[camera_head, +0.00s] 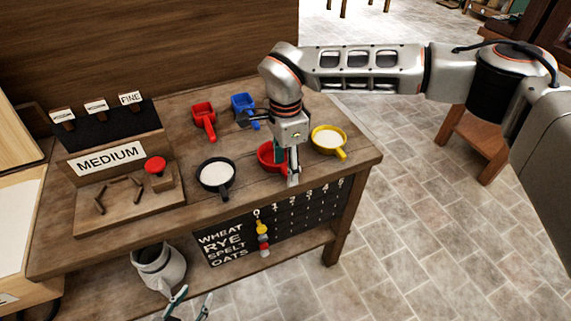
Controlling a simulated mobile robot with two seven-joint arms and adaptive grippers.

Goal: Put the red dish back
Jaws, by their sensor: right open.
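The red dish (268,157) is round and stands near the front edge of the wooden table, between the black and yellow dishes. My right gripper (270,151) is open and points down over it. One finger crosses in front of the dish's right side and hides part of it. I cannot tell whether the finger touches it or what the dish holds. My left gripper (195,295) is open and empty at the bottom edge, in front of the table and below its top.
A black dish (215,174) and a yellow dish (327,139) hold white powder. Red (204,117) and blue (241,102) square scoops stand behind. A "MEDIUM" sign board (108,158) is left. A tally board (232,238) hangs in front; a pale jug (160,268) is below.

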